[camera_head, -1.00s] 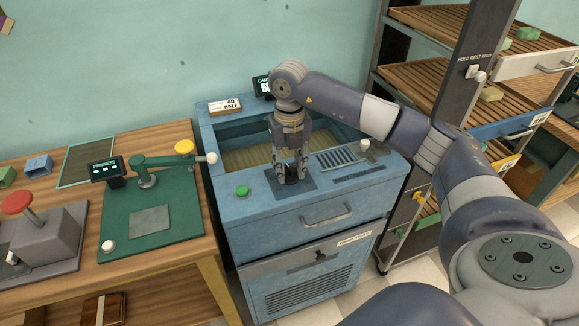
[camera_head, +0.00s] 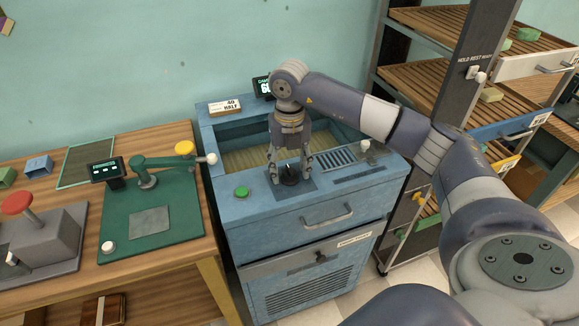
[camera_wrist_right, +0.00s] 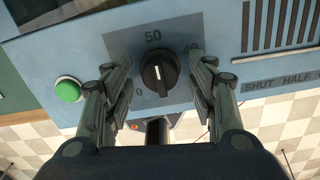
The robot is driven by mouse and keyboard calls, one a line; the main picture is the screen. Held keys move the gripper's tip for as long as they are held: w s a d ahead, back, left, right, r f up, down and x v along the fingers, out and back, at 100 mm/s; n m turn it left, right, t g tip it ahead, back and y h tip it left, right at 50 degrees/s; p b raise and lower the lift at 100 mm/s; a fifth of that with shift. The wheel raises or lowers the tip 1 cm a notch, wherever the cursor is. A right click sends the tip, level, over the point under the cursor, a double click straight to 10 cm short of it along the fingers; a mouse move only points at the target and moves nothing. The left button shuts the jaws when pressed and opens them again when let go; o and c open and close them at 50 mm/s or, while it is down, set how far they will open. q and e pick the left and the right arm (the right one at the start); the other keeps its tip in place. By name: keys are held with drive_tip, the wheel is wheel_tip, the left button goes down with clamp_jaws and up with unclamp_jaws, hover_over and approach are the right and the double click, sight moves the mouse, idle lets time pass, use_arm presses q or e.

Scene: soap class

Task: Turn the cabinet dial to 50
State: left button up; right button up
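The cabinet dial (camera_wrist_right: 160,72) is a black round knob with a white pointer line, on a grey plate on the blue cabinet top (camera_head: 240,208). In the right wrist view its pointer line stands nearly straight towards the label 50 above it; a 0 label is at lower left and another label is partly hidden at right. My right gripper (camera_wrist_right: 162,80) is open, one finger on each side of the dial with gaps showing. In the head view the right gripper (camera_head: 289,172) points down over the dial. My left gripper is not in view.
A green button (camera_wrist_right: 69,89) is left of the dial. A vent slider with a white knob (camera_head: 365,145) is at right. A wooden workbench (camera_head: 140,142) is at left.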

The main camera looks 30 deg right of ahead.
sight(290, 169)
wheel_tip(290, 169, up, 12)
idle(0.6)
drive_tip(key=shift+s+f, duration=0.1)
idle(0.4)
